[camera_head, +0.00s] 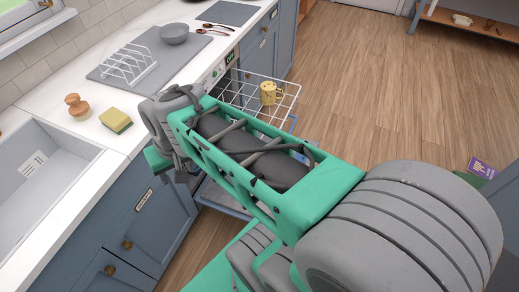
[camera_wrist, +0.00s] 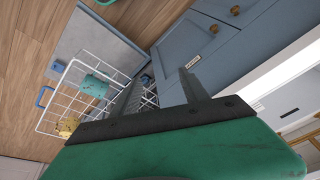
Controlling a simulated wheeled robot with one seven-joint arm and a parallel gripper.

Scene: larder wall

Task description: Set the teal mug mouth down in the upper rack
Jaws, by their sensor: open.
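The upper rack (camera_wrist: 62,98) is a white wire basket drawn out of the dishwasher. It also shows in the head view (camera_head: 288,93), partly behind my arm. The teal mug (camera_wrist: 95,86) is within the rack's outline in the wrist view; whether its mouth faces down is too small to tell. In the head view the mug is hidden behind my arm. My gripper (camera_wrist: 163,76) is open and empty, its two dark fingers apart, to the right of the teal mug in the picture and clear of it.
A yellow mug (camera_head: 268,93) stands in the same rack, and shows in the wrist view (camera_wrist: 68,127). The dishwasher door (camera_wrist: 95,45) is lowered beneath. Blue cupboards (camera_wrist: 195,47) stand close by.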

